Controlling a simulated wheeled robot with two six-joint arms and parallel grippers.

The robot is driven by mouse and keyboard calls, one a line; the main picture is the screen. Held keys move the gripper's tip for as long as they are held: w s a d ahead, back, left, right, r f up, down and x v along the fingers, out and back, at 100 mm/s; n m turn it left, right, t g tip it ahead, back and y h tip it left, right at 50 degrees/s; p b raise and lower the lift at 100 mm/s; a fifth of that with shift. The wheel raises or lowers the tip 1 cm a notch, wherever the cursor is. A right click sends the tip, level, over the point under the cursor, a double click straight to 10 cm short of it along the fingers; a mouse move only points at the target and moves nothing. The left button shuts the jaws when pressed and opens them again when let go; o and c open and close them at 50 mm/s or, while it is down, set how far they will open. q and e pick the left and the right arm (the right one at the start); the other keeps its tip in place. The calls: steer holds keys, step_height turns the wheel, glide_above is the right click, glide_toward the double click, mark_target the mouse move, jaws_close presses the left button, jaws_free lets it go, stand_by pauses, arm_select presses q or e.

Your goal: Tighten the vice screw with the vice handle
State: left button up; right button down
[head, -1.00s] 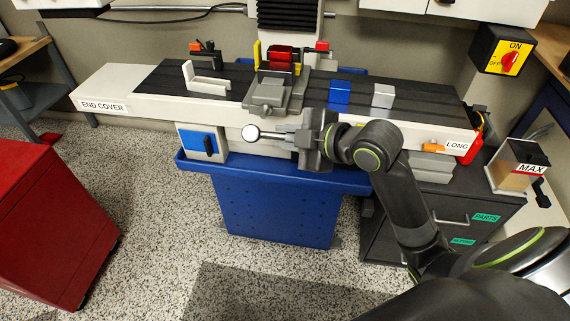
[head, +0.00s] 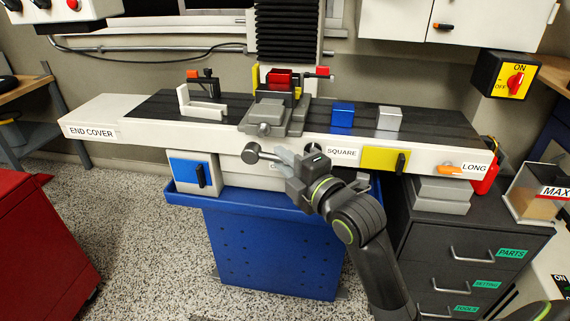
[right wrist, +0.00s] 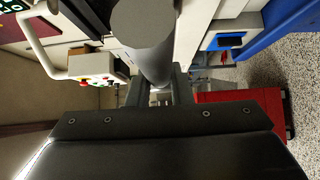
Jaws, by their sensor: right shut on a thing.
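The grey vice (head: 272,113) stands on the dark machine table, with a red block (head: 279,77) at its upper jaws. Its screw end (head: 264,129) faces front. My right gripper (head: 287,159) is in front of the machine, below and right of the screw end. It is shut on the vice handle, a grey rod with a round dark end (head: 250,153) that points left, below the screw. The handle also fills the space between the fingers in the right wrist view as a thick grey cylinder (right wrist: 147,45). Handle and screw look apart. My left gripper is not in view.
Blue (head: 342,115) and grey (head: 389,118) blocks and a white bracket (head: 200,107) sit on the table. A yellow panel (head: 378,158) is right of my gripper. A blue cabinet (head: 265,240) is below, a dark drawer unit (head: 470,250) right.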

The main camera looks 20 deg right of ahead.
steer(key=shift+r, duration=0.1)
steer(key=shift+w+d, duration=0.2)
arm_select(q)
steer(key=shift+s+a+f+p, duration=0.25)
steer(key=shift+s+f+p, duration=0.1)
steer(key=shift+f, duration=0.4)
arm_select(e)
steer(key=shift+w+d, duration=0.65)
steer(key=shift+w, duration=0.3)
steer(key=shift+w+d, duration=0.6)
steer(key=shift+w, duration=0.3)
arm_select(q)
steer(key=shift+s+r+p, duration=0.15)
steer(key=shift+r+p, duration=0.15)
steer(key=shift+p, duration=0.05)
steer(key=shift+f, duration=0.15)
arm_select(e)
steer(key=shift+w+d, duration=0.45)
steer(key=shift+w, duration=0.2)
steer(key=shift+w+d, duration=0.4)
steer(key=shift+w, duration=0.25)
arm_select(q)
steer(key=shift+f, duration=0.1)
